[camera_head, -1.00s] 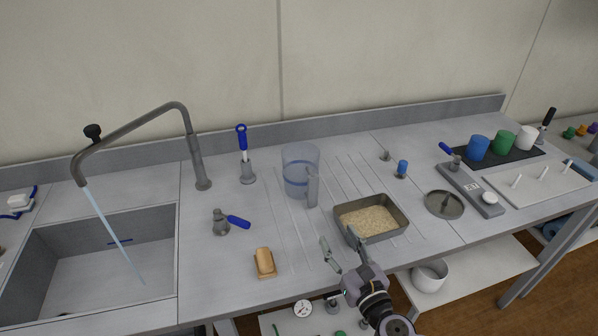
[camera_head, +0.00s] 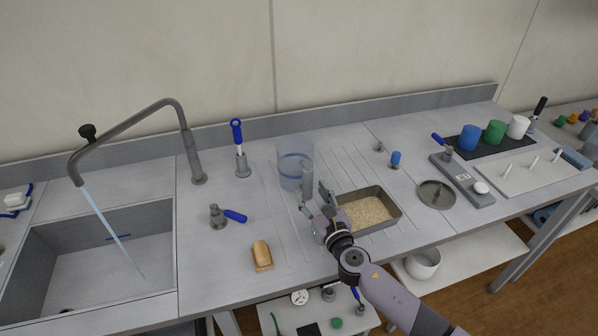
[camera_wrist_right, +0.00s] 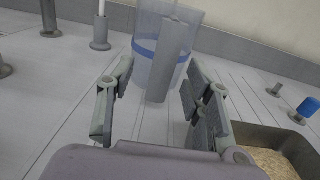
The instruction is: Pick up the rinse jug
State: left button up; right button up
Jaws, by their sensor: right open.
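The rinse jug (camera_head: 294,165) is a clear bluish cylinder with a blue band and a grey upright handle (camera_head: 307,180) facing me. It stands upright on the ribbed part of the counter. In the right wrist view the jug (camera_wrist_right: 148,52) and its handle (camera_wrist_right: 170,60) lie ahead between the fingers. My right gripper (camera_head: 316,197) is open, just in front of the handle. In the wrist view the open fingers (camera_wrist_right: 155,100) sit on either side of the handle's line, with no clear contact. My left gripper is not in view.
A metal tray of sandy soil (camera_head: 366,209) stands right of my right gripper. A running tap (camera_head: 190,150) and sink (camera_head: 90,260) are farther left.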

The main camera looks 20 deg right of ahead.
aim_at(309, 183)
jog(key=w, duration=0.2)
jog(key=w+r, duration=0.1)
jog(key=w, duration=0.1)
jog(key=shift+d, duration=0.1)
jog(key=shift+w, duration=0.45)
jog(key=shift+c, duration=0.4)
grip_shut()
